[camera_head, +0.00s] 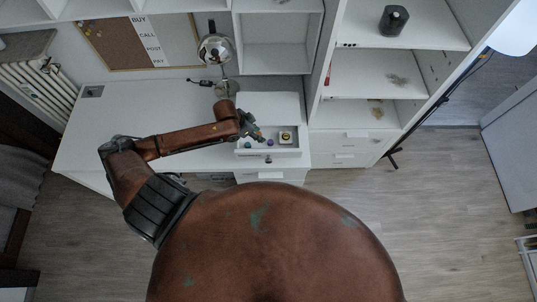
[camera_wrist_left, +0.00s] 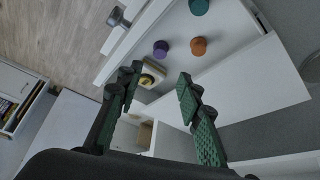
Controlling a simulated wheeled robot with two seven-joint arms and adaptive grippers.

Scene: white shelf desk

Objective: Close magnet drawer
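The magnet drawer (camera_head: 255,154) is pulled out from the white desk, with its round knob (camera_head: 268,160) on the front. In the left wrist view the knob (camera_wrist_left: 117,17) sticks out from the drawer front (camera_wrist_left: 131,42). Inside lie a purple magnet (camera_wrist_left: 160,48), an orange magnet (camera_wrist_left: 198,46), a teal magnet (camera_wrist_left: 199,6) and a white block with a yellow round top (camera_wrist_left: 152,72). My left gripper (camera_head: 256,136) is over the drawer's left rear part in the head view. Its fingers (camera_wrist_left: 158,76) are apart with nothing between them. My right gripper is out of view.
A silver desk lamp (camera_head: 215,48) stands behind my left arm. White shelves (camera_head: 375,75) rise to the right, holding a black cylinder (camera_head: 393,20). More drawers (camera_head: 340,160) are below them. The desktop (camera_head: 130,115) to the left is mostly clear.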

